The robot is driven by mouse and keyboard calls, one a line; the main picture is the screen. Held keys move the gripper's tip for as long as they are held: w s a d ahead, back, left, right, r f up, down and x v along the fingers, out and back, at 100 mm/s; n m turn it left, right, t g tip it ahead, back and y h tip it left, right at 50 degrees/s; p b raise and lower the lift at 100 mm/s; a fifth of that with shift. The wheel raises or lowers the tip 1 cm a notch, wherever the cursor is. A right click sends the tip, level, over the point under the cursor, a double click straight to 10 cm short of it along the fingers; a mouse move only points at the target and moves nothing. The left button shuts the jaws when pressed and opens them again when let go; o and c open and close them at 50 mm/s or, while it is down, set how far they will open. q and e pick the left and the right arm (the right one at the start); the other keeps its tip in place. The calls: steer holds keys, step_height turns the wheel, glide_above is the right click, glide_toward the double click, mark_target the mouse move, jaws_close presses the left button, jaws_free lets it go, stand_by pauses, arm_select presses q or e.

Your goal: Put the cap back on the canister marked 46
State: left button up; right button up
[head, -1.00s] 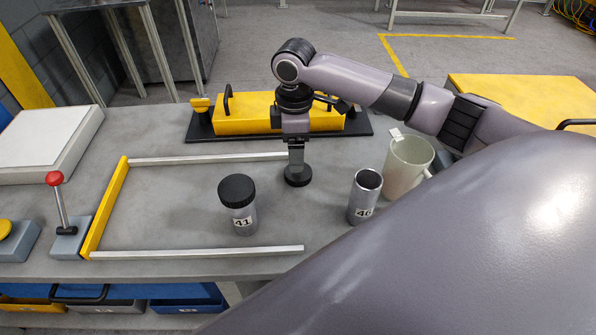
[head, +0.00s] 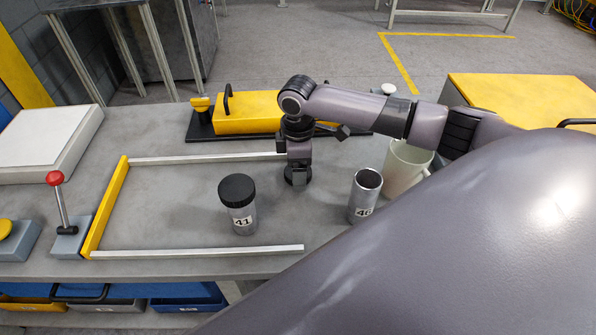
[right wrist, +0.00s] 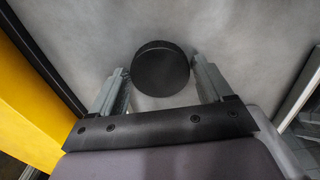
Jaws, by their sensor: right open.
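The canister marked 46 (head: 363,200) stands upright and open-topped on the grey bench, right of centre in the head view. Its label is small and partly unclear. A loose black round cap (right wrist: 161,69) lies on the bench left of and behind it. My right gripper (head: 298,178) is low over the cap and mostly hides it in the head view. In the right wrist view my right gripper (right wrist: 159,72) is open, one finger on each side of the cap, with gaps visible. My left gripper is not in view.
A canister marked 41 (head: 239,208) with a black cap stands left of my gripper. A pale mug (head: 402,168) stands beside the open canister. A yellow block fixture (head: 245,113) is behind. Metal rails (head: 200,251) and a red-knobbed lever (head: 57,190) are to the left.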

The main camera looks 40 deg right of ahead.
steer(key=shift+c, duration=0.3)
steer(key=c, duration=0.7)
step_height(320, 180, up, 20)
stand_by(0.3)
